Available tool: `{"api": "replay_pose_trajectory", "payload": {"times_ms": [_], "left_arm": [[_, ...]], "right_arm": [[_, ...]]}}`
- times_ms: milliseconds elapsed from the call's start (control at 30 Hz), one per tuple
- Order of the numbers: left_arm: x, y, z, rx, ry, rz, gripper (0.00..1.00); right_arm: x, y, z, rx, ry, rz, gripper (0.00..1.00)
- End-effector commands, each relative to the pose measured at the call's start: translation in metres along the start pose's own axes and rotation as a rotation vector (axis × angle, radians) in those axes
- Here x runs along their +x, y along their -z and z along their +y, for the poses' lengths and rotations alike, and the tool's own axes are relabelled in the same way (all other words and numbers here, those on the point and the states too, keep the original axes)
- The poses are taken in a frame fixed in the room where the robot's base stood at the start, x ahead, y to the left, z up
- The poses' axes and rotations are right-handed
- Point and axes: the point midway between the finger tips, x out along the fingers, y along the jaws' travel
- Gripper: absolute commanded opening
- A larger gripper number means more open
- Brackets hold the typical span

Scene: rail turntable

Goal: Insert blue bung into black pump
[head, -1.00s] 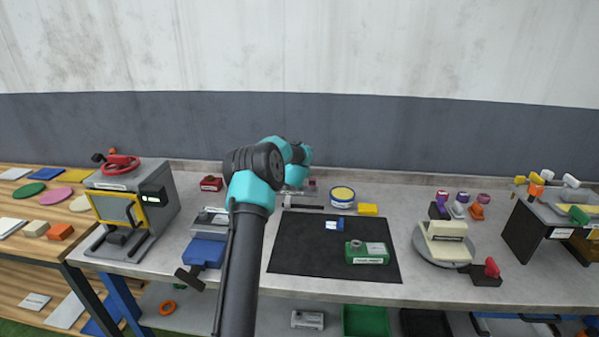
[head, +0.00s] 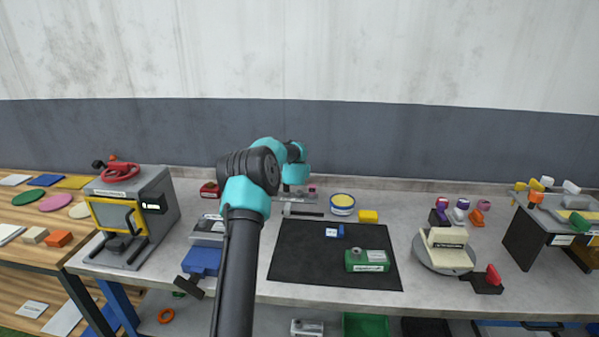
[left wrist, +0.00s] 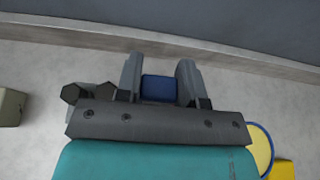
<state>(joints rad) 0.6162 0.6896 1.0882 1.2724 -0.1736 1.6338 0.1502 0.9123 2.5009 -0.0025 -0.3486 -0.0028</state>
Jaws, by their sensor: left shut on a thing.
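My left gripper (left wrist: 159,78) is shut on a blue block-like piece, the blue bung (left wrist: 158,89), which shows between its two grey fingers in the left wrist view. In the head view my left arm reaches up to the back of the bench, and its own links partly hide the gripper, left of the yellow-topped tin (head: 342,201). I cannot tell for sure which thing is the black pump. My right gripper is not in view.
A black mat (head: 300,268) lies mid-bench with a green box (head: 367,261) and a small blue-and-white piece (head: 334,231). A yellow block (head: 368,216) is behind it. A grey machine (head: 160,200) stands left, a cream turntable unit (head: 446,250) right.

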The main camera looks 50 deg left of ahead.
Motion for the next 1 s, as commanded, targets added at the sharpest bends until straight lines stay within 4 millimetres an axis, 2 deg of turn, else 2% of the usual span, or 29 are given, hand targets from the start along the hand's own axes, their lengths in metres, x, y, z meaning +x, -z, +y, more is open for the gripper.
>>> {"api": "replay_pose_trajectory", "payload": {"times_ms": [333, 1000], "left_arm": [[-0.002, -0.004, 0.001, -0.001, -0.002, 0.0, 0.07], [-0.018, -0.042, 0.001, -0.001, -0.001, -0.001, 0.07]], "right_arm": [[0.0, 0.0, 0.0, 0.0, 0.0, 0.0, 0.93], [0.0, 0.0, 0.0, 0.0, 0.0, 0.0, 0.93]]}}
